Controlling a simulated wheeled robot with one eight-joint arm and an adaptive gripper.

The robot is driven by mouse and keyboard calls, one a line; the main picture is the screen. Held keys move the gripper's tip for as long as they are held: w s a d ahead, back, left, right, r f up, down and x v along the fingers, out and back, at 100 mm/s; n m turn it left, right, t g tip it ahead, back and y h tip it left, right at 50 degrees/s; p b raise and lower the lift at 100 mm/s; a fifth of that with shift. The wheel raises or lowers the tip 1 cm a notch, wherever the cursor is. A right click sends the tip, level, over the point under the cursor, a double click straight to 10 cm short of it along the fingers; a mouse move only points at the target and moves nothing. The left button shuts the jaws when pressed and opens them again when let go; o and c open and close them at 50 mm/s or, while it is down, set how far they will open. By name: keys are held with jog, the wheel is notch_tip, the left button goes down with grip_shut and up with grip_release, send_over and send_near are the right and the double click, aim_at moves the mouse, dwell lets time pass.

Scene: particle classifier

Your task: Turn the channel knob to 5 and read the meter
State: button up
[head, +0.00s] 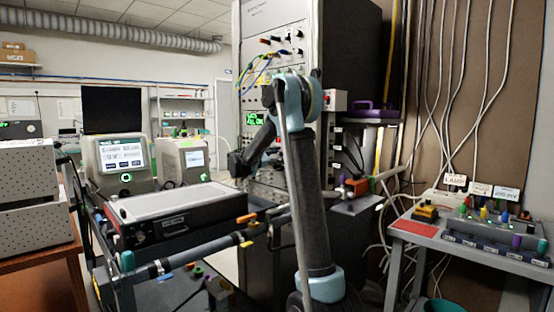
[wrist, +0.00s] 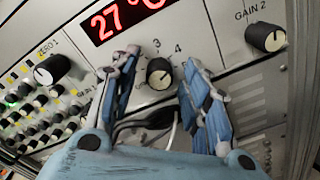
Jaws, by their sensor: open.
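A small round knob (wrist: 159,73) with a dark body and pale face sits on the grey panel in the wrist view. The numbers 3 and 4 are printed around its upper side; other marks are hidden, and I cannot tell which number it points to. My gripper (wrist: 160,76) is open, with one blue finger on each side of the knob. I cannot tell whether either finger touches it. Above, a red digital display (wrist: 125,18) shows 27 and a degree-like sign, cut off by the top edge. In the head view my arm covers part of the rack.
A GAIN 2 knob (wrist: 265,37) is at upper right and a ZERO 1 knob (wrist: 52,70) at left, with several small knobs below. Dark cables run beneath the middle knob. The tall rack (head: 272,18) has cables plugged in; a grey table (head: 415,238) stands right.

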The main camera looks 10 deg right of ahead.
jog(key=shift+c, duration=0.6)
grip_shut()
jog(key=shift+m, duration=0.3)
jog(key=m, duration=0.8)
jog(key=shift+s+f, duration=0.1)
jog(key=shift+m, duration=0.3)
